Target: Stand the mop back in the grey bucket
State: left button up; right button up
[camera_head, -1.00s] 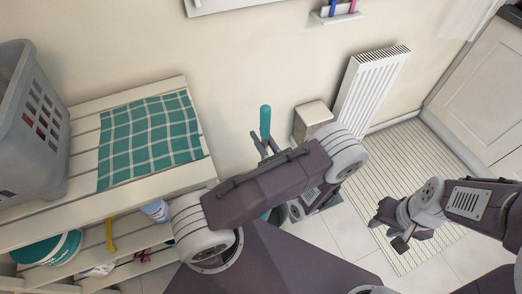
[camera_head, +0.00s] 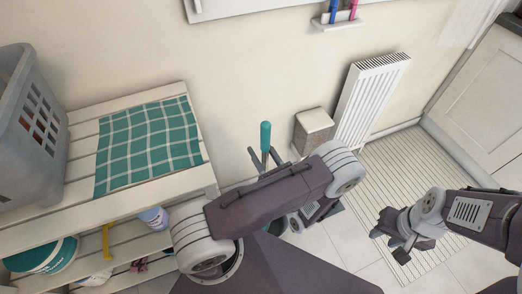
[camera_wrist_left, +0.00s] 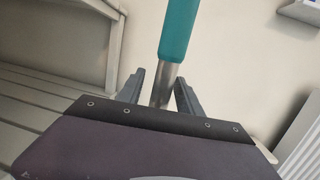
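The mop's teal handle (camera_head: 265,137) stands up near the wall in the head view. In the left wrist view the teal grip (camera_wrist_left: 180,30) and its metal pole (camera_wrist_left: 161,86) are nearly upright, slightly tilted. My left gripper (camera_head: 264,158) is open. Its two fingers stand on either side of the pole with gaps showing in the left wrist view (camera_wrist_left: 160,88). My left arm hides the mop's lower part, and I cannot make out the grey bucket. My right gripper (camera_head: 391,243) is open and empty over the slatted mat.
A white slatted bench with a checked cloth (camera_head: 150,145) and a grey laundry basket (camera_head: 28,130) is at left. A small bin (camera_head: 313,131) and a white radiator (camera_head: 370,100) stand at the wall. The slatted mat (camera_head: 440,200) lies at right.

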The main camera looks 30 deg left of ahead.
pick_arm(q)
jog(key=v, duration=1.2)
jog(key=s+a+n+g+h, duration=0.5)
jog(key=s+n+g+h, duration=0.4)
jog(key=n+g+h, duration=0.75)
jog(key=w+r+n+t, duration=0.3)
jog(key=w+n+t, duration=0.2)
jog(key=n+t, duration=0.2)
jog(key=shift+r+n, duration=0.25)
jog(key=shift+n, duration=0.5)
jog(key=shift+w+d+r+p, duration=0.1)
jog(key=shift+w+d+p, duration=0.05)
jog(key=shift+p, duration=0.2)
